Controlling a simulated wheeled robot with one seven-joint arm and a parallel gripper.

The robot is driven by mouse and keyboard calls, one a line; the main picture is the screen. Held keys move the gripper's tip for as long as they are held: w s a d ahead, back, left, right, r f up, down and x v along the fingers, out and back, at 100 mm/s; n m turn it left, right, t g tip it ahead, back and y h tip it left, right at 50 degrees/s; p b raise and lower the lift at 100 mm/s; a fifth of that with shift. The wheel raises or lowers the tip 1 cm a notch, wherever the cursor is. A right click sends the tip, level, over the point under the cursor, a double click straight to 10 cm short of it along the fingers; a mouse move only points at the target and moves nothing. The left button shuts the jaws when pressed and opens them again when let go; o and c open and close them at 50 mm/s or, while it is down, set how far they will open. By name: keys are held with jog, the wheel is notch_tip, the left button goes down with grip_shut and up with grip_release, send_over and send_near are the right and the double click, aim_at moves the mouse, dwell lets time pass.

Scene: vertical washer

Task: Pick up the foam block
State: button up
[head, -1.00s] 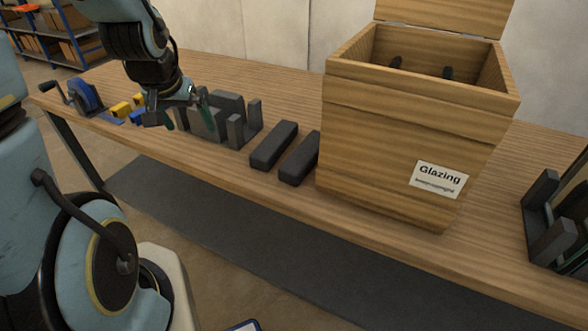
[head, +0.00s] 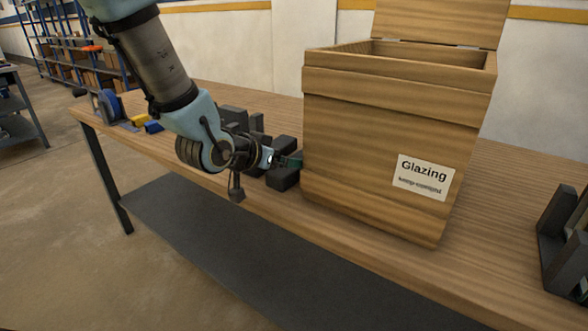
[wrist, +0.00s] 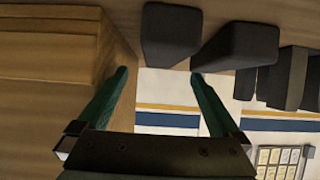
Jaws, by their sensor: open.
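Two dark grey foam blocks lie on the table just left of the crate. In the head view the nearer block (head: 283,178) shows in part behind my wrist, and the farther one (head: 285,143) shows above it. In the wrist view one block (wrist: 171,35) stands at top centre and another (wrist: 238,46) to its right. My gripper (wrist: 158,74) has green fingers, spread apart with nothing between the tips. In the head view my gripper (head: 290,159) is low beside the blocks, close to the crate. Whether a finger touches a block cannot be told.
The wooden crate (head: 385,120) labelled Glazing stands right of the blocks, lid up; its side also fills the wrist view's left (wrist: 50,45). Grey slotted holders (head: 235,118) stand left of the blocks. A dark rack (head: 565,240) is far right. The table front (head: 365,240) is clear.

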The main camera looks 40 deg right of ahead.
jog(key=shift+p+x, duration=0.55)
jog(key=shift+x, duration=2.95)
jog(key=c, duration=1.4)
